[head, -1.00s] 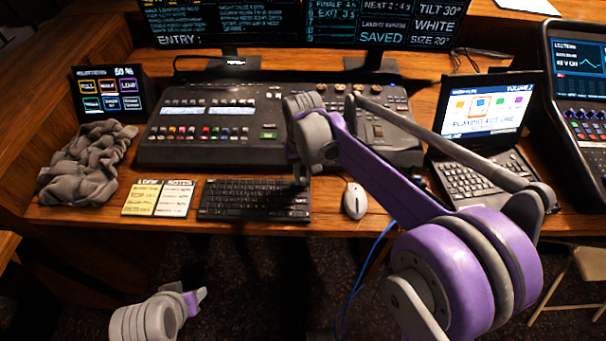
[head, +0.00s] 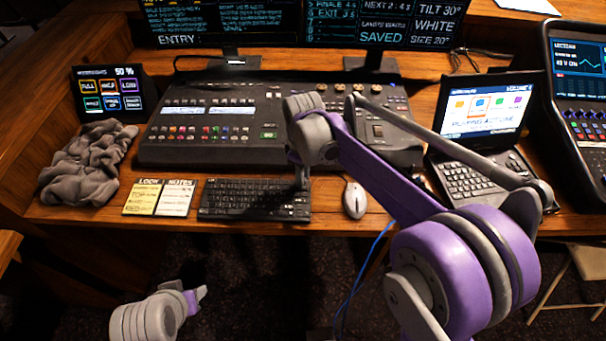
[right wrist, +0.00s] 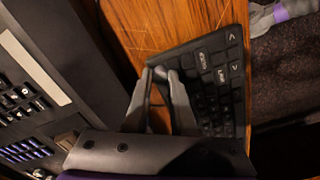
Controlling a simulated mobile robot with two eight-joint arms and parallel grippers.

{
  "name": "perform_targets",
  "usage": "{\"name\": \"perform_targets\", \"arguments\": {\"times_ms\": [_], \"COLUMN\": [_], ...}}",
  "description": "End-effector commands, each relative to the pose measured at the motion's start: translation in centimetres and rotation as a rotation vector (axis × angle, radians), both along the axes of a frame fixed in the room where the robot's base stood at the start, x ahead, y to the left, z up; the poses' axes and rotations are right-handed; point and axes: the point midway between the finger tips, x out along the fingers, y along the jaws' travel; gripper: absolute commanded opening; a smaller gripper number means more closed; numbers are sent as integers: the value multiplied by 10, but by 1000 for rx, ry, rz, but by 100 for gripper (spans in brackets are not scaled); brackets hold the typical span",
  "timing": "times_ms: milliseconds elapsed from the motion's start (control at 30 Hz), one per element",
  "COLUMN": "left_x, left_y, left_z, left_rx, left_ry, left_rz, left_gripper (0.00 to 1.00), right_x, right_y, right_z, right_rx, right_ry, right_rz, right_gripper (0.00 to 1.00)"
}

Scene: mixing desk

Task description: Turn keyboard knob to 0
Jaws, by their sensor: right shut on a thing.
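The black keyboard (head: 245,199) lies at the front edge of the wooden desk, left of the mouse. It also shows in the right wrist view (right wrist: 222,95). My right gripper (head: 301,183) reaches down to the keyboard's back right corner. In the right wrist view my right gripper's fingers (right wrist: 161,76) are close together at that corner, shut on a small dark thing, apparently the keyboard knob. The fingers hide most of the knob, and its setting cannot be read. My left gripper (head: 198,294) is low at the front left, away from the desk; its fingers cannot be made out.
A white mouse (head: 354,199) lies just right of the keyboard, and two note pads (head: 159,198) lie left of it. A mixing console (head: 205,148) stands behind. A grey cloth (head: 88,165) and a laptop (head: 468,178) flank the console.

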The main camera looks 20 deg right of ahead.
Motion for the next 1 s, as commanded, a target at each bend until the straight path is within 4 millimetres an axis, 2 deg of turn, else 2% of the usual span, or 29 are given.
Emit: {"name": "perform_targets", "arguments": {"times_ms": [300, 767, 800, 933, 1000], "left_x": [0, 0, 0, 0, 0], "left_y": [0, 0, 0, 0, 0], "left_z": [0, 0, 0, 0, 0], "left_rx": [0, 0, 0, 0, 0], "left_ry": [0, 0, 0, 0, 0], "left_rz": [0, 0, 0, 0, 0], "left_gripper": [50, 50, 50, 50, 50], "right_x": [0, 0, 0, 0, 0], "right_y": [0, 0, 0, 0, 0], "right_z": [0, 0, 0, 0, 0], "right_rx": [0, 0, 0, 0, 0], "right_ry": [0, 0, 0, 0, 0], "right_rz": [90, 101, 101, 101, 101], "right_gripper": [0, 0, 29, 52, 54]}}
